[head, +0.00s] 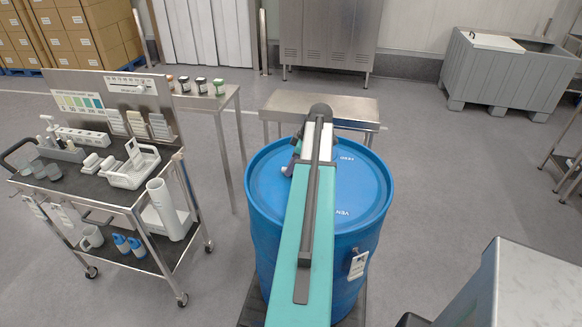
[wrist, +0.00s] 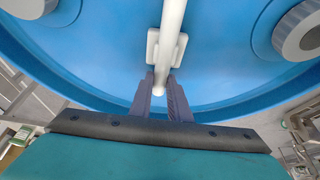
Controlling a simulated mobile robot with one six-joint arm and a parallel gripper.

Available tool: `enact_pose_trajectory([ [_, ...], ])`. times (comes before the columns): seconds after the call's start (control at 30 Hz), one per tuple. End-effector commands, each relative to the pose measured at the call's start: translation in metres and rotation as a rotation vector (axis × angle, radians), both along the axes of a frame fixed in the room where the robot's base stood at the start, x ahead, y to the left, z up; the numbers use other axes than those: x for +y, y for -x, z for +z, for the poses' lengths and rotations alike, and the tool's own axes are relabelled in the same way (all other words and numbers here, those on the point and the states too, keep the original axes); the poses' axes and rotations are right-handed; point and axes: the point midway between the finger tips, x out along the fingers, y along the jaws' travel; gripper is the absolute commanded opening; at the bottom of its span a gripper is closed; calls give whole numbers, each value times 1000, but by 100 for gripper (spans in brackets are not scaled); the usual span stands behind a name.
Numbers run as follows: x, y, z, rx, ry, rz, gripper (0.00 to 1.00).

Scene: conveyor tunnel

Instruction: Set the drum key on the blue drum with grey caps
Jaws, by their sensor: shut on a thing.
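The blue drum (head: 350,195) stands upright in front of me, with my arm across its lid. In the wrist view its blue lid (wrist: 85,50) fills the background, with one grey cap (wrist: 298,32) at the right and another grey cap (wrist: 28,6) at the upper left. My gripper (wrist: 166,92) is shut on the pale grey drum key (wrist: 171,25), a round bar with a flat block on it. The key is over the lid between the two caps; I cannot tell whether it touches. In the head view my arm hides the key and most of the gripper.
A tool cart (head: 115,185) with bottles and trays stands left of the drum. A steel table (head: 345,105) is just behind it. A grey metal box (head: 540,285) is at the lower right. A grey bin (head: 505,75) stands at the back right, with open floor before it.

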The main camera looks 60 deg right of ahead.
Motion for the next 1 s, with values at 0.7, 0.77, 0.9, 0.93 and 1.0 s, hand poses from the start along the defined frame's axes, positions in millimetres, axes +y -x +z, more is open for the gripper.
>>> enact_pose_trajectory([
  [0.7, 0, 0, -1, 0, 0, -1, 35],
  [0.77, 0, 0, 0, 0, 0, -1, 35],
  [0.9, -1, 2, 4, 0, 0, -1, 35],
  [0.93, -1, 3, 6, 0, 0, -1, 35],
  [1.0, -2, 5, 11, 0, 1, -1, 35],
])
